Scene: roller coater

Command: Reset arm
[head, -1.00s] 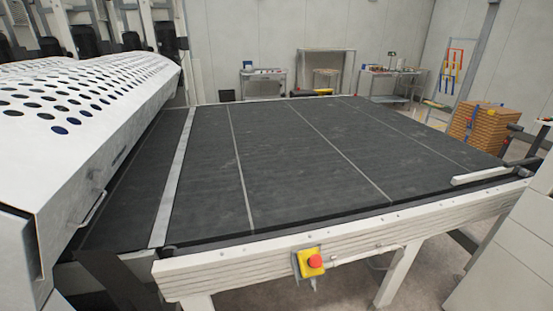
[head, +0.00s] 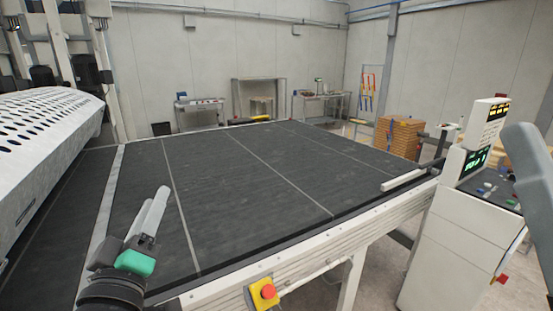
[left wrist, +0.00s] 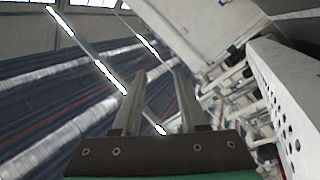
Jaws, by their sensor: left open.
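My left gripper (head: 155,215) is raised at the lower left of the head view, in front of the black conveyor bed (head: 235,165). It is open, with nothing between its fingers. In the left wrist view, its two grey fingers (left wrist: 160,85) stand apart, with a tilted background of ceiling and machine structure behind them. A grey rounded part at the right edge of the head view looks like my right arm. My right gripper is not in view.
A white perforated machine cover (head: 50,130) stands left of the bed. A red stop button (head: 268,291) sits on the front rail. A white control console (head: 455,225) is at right. Wooden boxes (head: 399,137) stand behind. The bed is clear except for a white bar (head: 403,180).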

